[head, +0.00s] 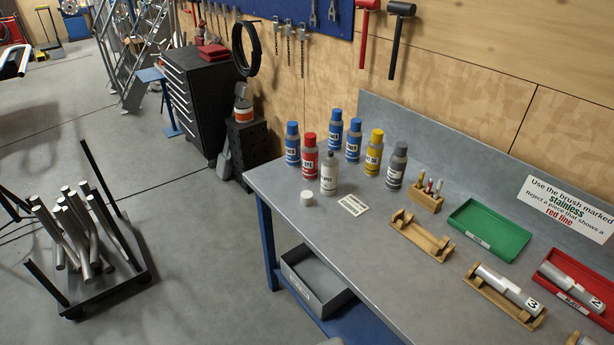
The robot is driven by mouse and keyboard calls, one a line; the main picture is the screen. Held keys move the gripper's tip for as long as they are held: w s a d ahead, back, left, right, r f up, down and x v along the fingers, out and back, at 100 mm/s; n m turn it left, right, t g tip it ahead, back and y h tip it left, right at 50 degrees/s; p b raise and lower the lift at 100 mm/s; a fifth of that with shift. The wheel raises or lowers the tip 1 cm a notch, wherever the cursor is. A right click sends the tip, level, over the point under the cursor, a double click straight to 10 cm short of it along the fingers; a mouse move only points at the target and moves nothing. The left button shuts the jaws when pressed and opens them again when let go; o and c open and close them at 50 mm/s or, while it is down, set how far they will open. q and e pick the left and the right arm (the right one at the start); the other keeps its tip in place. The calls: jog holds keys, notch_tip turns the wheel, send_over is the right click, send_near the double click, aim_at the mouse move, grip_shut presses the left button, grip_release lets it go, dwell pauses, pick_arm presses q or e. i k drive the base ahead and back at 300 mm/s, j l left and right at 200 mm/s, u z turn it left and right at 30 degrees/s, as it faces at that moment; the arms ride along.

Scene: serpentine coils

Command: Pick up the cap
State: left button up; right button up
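A small white cap (307,198) sits on the grey workbench (375,262) near its left end. It stands just left of and in front of a whitish bottle (329,175) with a narrow grey top and a label. The cap and the bottle are apart. A small white printed card (353,205) lies flat to the right of the cap. Neither of my grippers can be made out in the head view.
Several capped bottles, including a red one (308,160) and a yellow one (373,155), stand behind the cap. A brush holder (425,200), empty wooden cradle (421,237), green tray (488,231) and red tray (594,309) lie to the right. The bench front is clear.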

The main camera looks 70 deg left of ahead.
aim_at(306, 196)
jog(key=k+j+u, duration=0.15)
jog(key=u, duration=0.25)
jog(key=k+u, duration=0.1)
jog(key=u, duration=1.55)
